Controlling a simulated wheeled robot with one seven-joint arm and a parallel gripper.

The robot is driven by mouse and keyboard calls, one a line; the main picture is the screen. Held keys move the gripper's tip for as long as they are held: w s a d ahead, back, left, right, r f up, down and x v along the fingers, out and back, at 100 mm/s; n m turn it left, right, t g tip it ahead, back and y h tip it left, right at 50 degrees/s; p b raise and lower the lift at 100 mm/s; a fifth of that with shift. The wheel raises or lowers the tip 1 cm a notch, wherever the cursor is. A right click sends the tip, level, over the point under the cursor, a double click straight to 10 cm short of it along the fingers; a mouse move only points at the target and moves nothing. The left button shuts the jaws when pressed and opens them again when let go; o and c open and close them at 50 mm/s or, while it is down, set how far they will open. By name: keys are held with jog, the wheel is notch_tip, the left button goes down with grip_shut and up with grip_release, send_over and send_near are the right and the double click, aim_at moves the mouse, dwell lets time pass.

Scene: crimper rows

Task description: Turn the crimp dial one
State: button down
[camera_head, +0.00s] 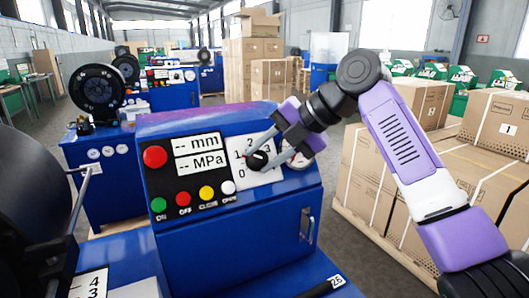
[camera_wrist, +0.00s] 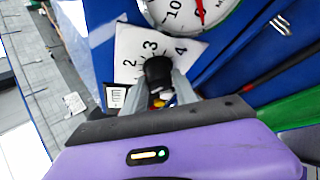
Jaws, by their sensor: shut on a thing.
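The crimp dial is a black knob (camera_head: 257,160) on a white plate with printed numbers, on the front panel of the blue machine (camera_head: 240,235). In the wrist view the black knob (camera_wrist: 158,72) sits between my two fingers, with 2, 3 and 4 showing around it. My gripper (camera_head: 262,150) reaches in from the right and is shut on the knob. The fingers also show in the wrist view (camera_wrist: 157,90). The knob's pointer is hidden, so I cannot tell which number it points to.
A red button (camera_head: 155,157), two blank displays reading dashes, and green, red, yellow and white buttons (camera_head: 206,193) are left of the dial. A round gauge (camera_wrist: 190,10) is just beside the dial plate. Cardboard boxes (camera_head: 385,190) stand right of the machine.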

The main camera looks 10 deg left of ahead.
jog(key=shift+f, duration=0.1)
jog(key=c, duration=1)
grip_release()
jog(key=shift+o, duration=0.2)
jog(key=v, duration=0.8)
jog(key=shift+b, duration=0.45)
